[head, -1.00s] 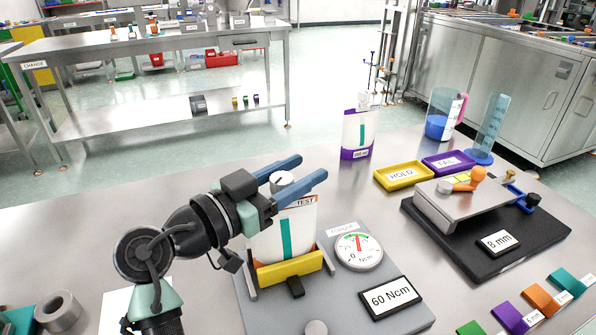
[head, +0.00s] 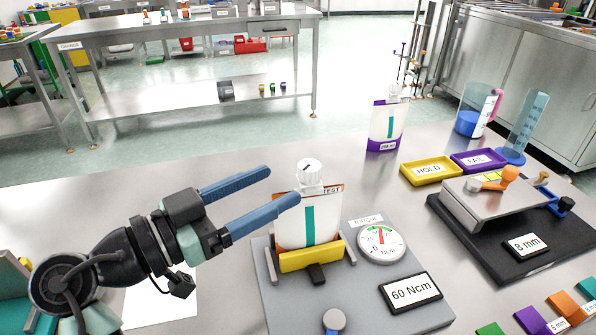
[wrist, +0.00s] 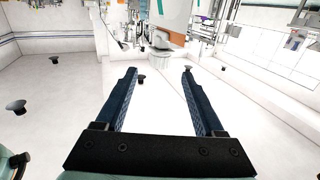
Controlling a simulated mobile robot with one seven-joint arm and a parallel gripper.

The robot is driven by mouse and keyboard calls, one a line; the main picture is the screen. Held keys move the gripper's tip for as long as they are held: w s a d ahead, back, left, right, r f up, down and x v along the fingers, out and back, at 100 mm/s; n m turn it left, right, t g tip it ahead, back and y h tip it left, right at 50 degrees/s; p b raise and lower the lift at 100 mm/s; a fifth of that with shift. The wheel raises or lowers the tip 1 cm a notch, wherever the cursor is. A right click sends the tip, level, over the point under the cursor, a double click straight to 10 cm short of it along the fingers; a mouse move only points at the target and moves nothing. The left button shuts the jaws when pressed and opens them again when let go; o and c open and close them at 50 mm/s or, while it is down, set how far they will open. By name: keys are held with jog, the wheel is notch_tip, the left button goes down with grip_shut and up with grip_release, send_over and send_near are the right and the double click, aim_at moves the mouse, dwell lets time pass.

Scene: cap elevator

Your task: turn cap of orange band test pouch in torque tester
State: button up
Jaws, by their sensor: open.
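The test pouch (head: 294,232) stands upright in the torque tester (head: 276,286), behind a yellow clamp bar (head: 311,257). It has a teal stripe, an orange band along its top and a TEST label. Its white ridged cap (head: 310,172) carries a dark mark on top. My gripper (head: 284,187) is open and empty, its blue fingers pointing right at the cap, with the tips just left of it. In the wrist view, the cap (wrist: 166,57) shows ahead between the open fingers (wrist: 160,72). The round torque dial (head: 381,245) is right of the pouch.
A 60 Ncm sign (head: 411,292) lies on the tester plate. A purple-banded pouch (head: 388,130), a yellow HOLD tray (head: 431,171) and a purple FAIL tray (head: 480,160) stand behind. A black fixture (head: 500,235) is at right.

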jog(key=shift+v, duration=1.15)
jog(key=shift+d, duration=0.1)
jog(key=d+n+t+y, duration=0.1)
jog(key=d+f+n+t+y+p, duration=0.1)
jog(key=w+d+n+t+y+p, duration=0.1)
jog(key=n+y, duration=0.1)
jog(key=shift+d+f, duration=0.15)
jog(key=shift+d, duration=0.1)
jog(key=n+t+y+p, duration=0.3)
jog(key=y+p, duration=0.1)
jog(key=y, duration=0.2)
send_near(307, 176)
jog(key=p+x, duration=0.1)
jog(key=x, duration=1)
jog(key=shift+w+d, duration=0.1)
jog(key=shift+w, duration=0.2)
jog(key=shift+c, duration=0.3)
